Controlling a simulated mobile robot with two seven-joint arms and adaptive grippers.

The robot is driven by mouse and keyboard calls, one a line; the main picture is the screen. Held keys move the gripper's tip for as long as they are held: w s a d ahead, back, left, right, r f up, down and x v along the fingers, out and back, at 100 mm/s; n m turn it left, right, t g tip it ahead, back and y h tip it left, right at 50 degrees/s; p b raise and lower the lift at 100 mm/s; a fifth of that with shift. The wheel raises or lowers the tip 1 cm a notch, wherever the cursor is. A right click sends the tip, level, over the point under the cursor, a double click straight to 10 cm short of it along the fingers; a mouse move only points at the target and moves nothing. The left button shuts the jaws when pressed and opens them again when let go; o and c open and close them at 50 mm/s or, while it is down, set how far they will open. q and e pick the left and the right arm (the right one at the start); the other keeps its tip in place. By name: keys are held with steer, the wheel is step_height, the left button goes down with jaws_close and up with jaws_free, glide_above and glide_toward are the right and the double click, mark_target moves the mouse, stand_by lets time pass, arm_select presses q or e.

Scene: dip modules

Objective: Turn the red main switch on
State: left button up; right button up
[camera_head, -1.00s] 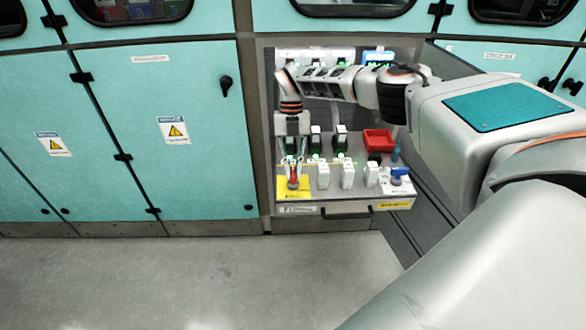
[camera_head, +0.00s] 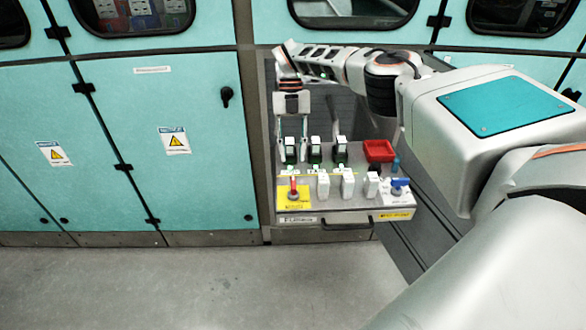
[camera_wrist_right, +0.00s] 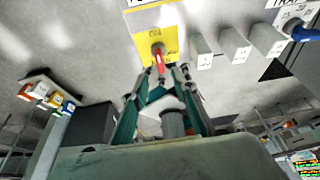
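The red main switch (camera_head: 293,187) sits on a yellow plate (camera_head: 287,206) at the front left corner of the grey panel. Its red handle stands roughly in line with the front-to-back direction of the panel; it also shows in the right wrist view (camera_wrist_right: 159,59). My right gripper (camera_head: 291,143) is above and behind the switch, its two fingers spread apart with nothing between them. It does not touch the switch. In the right wrist view the fingers (camera_wrist_right: 163,88) point toward the yellow plate. My left gripper is not in view.
White modules (camera_head: 347,186) stand in a row right of the switch, with a blue-handled switch (camera_head: 399,185) at the right end. Dark modules (camera_head: 340,152) and a red tray (camera_head: 379,151) are behind. Teal cabinets (camera_head: 180,100) flank the panel; the floor in front is clear.

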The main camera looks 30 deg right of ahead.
steer(key=shift+v, duration=1.6)
steer(key=shift+f, duration=0.1)
